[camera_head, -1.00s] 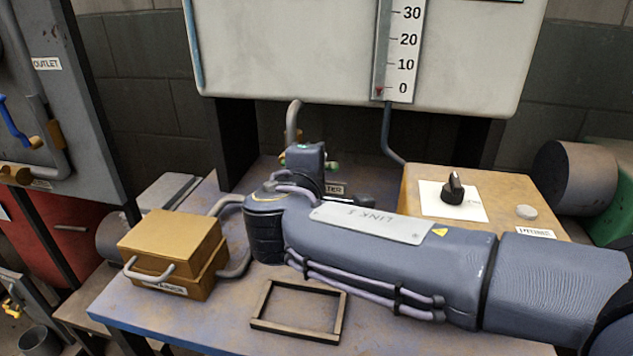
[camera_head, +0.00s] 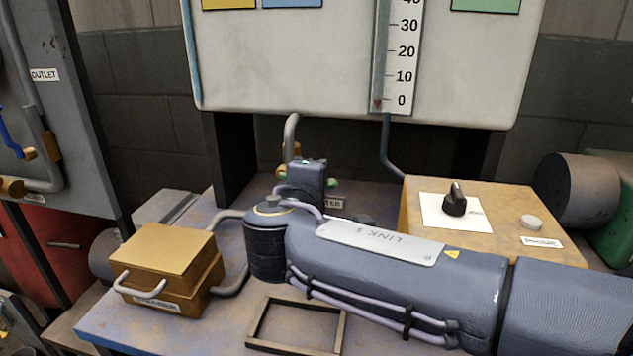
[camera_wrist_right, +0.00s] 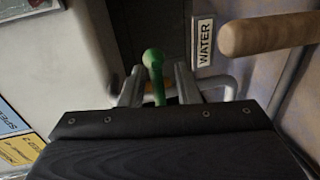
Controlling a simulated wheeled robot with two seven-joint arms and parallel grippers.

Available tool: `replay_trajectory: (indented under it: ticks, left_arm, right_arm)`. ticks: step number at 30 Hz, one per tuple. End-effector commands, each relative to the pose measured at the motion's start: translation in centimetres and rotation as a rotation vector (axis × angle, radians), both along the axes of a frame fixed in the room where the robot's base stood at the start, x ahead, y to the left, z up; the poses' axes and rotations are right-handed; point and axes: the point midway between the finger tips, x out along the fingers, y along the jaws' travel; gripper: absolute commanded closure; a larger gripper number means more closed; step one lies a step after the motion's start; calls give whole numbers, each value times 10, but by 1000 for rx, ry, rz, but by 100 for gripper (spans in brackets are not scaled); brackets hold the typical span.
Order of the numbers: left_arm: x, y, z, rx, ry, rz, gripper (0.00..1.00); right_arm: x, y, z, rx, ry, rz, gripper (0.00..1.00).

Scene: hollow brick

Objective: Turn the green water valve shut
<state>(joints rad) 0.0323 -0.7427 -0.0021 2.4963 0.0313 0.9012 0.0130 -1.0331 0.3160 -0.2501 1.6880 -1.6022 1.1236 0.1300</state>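The green water valve handle (camera_wrist_right: 154,62) shows in the right wrist view as a round knob on a thin lever. It stands between the two fingers of my right gripper (camera_wrist_right: 158,88), which look parted with a gap on each side of the lever. In the head view only a small green bit (camera_head: 333,183) shows, just right of my right wrist; my arm hides the rest of the valve and the fingers. A WATER label (camera_wrist_right: 203,40) is beside the valve. My left gripper is not in view.
A brown box (camera_head: 165,255) with a pale handle sits on the bench at left. An ochre box (camera_head: 490,215) with a black knob (camera_head: 455,203) is at right. An empty frame (camera_head: 262,345) lies in front. A gauge panel (camera_head: 290,60) stands behind. A wooden handle (camera_wrist_right: 268,35) is near my right gripper.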

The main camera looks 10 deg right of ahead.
Motion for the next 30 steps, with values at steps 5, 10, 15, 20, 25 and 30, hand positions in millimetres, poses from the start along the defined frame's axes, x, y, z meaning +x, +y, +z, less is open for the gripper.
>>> replay_trajectory:
  ticks: [5,10,15,20,25,30]
  left_arm:
    - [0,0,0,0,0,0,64]
    - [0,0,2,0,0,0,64]
    - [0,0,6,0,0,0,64]
    - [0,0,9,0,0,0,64]
    - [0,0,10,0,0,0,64]
    - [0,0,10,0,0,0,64]
  right_arm:
    - [0,0,1,-1,-2,-1,71]
    - [-11,4,5,1,-2,2,71]
    - [-39,13,10,0,-1,4,71]
    - [-61,20,15,0,-2,2,71]
    - [-72,23,15,-1,0,0,71]
    - [-73,23,15,0,0,0,71]
